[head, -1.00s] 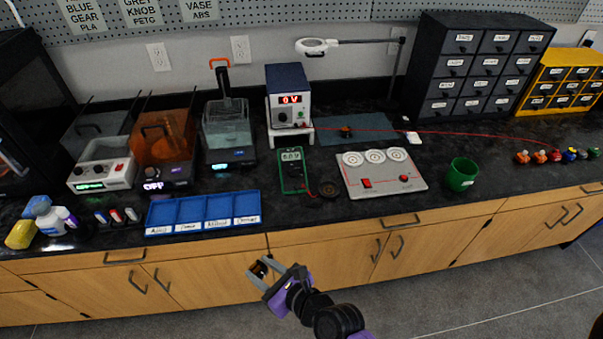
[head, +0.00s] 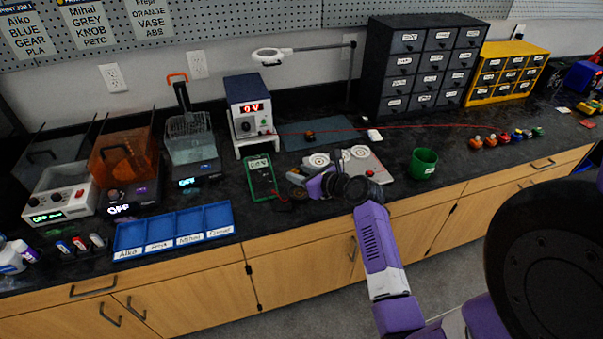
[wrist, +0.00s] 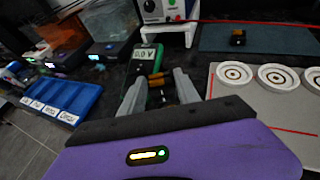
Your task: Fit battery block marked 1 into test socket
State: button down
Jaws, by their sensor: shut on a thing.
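My gripper (head: 293,178) is at the left edge of the grey test board (head: 374,171), partly hiding it in the head view. In the wrist view my gripper (wrist: 159,84) is shut on a small dark block with orange bands (wrist: 160,79), taken to be the battery block; no number can be read. The block is above the counter near the green multimeter. The board carries three round white sockets (wrist: 235,74) to the right of my fingers in the wrist view; they look empty. Which one is the test socket cannot be told.
A similar dark and orange block (head: 309,135) sits on the blue-grey mat (head: 335,137). The green multimeter (head: 261,177) lies left of my gripper, with the power supply (head: 250,107) behind. A green cup (head: 423,163) stands right of the board. A thin red line crosses behind.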

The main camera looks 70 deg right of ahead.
aim_at(302, 196)
jog(key=shift+s+d, duration=0.2)
jog(key=shift+d, duration=0.15)
notch_tip(302, 196, down, 6)
jog(key=b, duration=0.7)
jog(key=shift+r, duration=0.2)
jog(key=shift+p, duration=1.1)
dwell(0.4)
jog(key=shift+f+b, duration=0.3)
jog(key=shift+f, duration=0.25)
dwell(0.6)
jog(key=c, duration=1.2)
grip_release()
jog(key=shift+o, duration=0.2)
jog(key=shift+a, duration=0.1)
jog(key=shift+p+v, duration=1.2)
jog(key=shift+v, duration=0.25)
jog(key=p+v, duration=0.5)
jog(key=v, duration=0.3)
